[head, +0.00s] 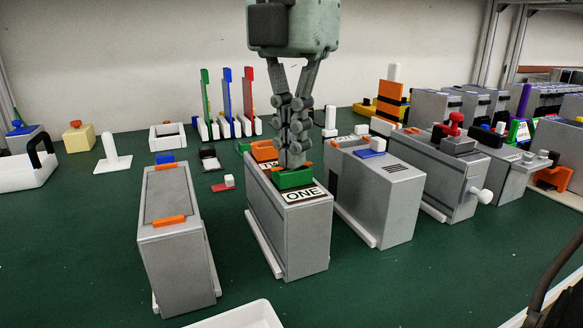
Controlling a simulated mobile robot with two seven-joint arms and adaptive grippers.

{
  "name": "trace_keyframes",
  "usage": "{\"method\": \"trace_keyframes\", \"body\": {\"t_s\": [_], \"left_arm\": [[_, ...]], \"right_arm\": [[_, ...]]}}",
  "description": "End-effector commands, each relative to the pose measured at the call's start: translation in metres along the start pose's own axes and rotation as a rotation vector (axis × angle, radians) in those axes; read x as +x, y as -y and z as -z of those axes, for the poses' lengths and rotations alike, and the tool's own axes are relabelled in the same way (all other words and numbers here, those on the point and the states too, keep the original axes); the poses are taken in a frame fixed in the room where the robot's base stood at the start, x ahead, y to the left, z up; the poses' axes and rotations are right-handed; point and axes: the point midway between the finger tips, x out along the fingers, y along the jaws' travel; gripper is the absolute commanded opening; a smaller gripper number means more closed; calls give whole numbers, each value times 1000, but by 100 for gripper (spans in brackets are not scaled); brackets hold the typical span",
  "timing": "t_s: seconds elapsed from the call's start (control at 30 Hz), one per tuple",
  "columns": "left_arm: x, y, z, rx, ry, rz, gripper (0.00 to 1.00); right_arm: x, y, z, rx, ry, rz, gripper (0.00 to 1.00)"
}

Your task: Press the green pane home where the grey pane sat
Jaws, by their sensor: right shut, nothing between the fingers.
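A grey box (290,240) labelled ONE stands in the middle of the bench. A green piece (293,180), which looks like the green pane, is at the box's top, just behind the ONE label. My right gripper (292,163) points straight down over the box. Its fingers are shut and empty, with the tips at the green piece. Whether they touch it, and how deep the piece sits, I cannot tell, because the fingers hide part of it. An orange part (264,150) shows behind the fingers. I cannot make out a grey pane. My left gripper is not in view.
A grey box with orange tabs (178,240) stands at left, another grey box (380,195) close at right. Upright green (206,95), blue (228,90) and red (248,90) panes stand in white holders behind. A white tray (240,317) is at the front edge. Green bench shows between.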

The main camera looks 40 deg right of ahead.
Motion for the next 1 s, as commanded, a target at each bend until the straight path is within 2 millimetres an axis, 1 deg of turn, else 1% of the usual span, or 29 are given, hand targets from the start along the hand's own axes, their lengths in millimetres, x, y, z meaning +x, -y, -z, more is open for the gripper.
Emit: {"method": "trace_keyframes", "body": {"t_s": [0.2,0.8,1.0], "left_arm": [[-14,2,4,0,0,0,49],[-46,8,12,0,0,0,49],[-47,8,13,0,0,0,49]], "right_arm": [[-19,0,0,1,1,-1,0],[-67,0,0,1,2,-1,0],[-68,0,0,0,1,-1,0]]}}
